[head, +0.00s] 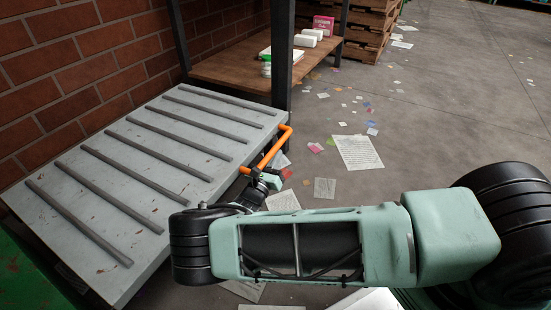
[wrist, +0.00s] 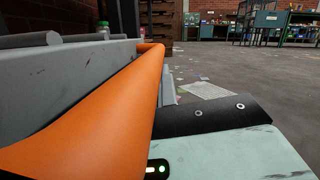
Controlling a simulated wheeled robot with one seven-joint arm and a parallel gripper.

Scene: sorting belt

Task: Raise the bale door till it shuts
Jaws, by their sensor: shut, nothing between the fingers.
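The bale door (head: 150,160) is a grey ribbed panel. It lies lowered, close to flat, along the brick wall at the left of the head view. An orange bar handle (head: 275,148) runs along its right edge. The handle also fills the left foreground of the wrist view (wrist: 120,105), with the grey door edge (wrist: 60,88) behind it. My gripper (head: 262,180) is shut and empty beside the near end of the handle. My forearm hides part of that area, and I cannot tell whether the fingers touch the bar.
A wooden shelf (head: 232,72) on dark posts stands just beyond the door's far end, carrying white items and a pink box (head: 323,25). Wooden crates (head: 370,30) are stacked behind it. Paper scraps (head: 357,152) litter the grey floor. The floor at right is open.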

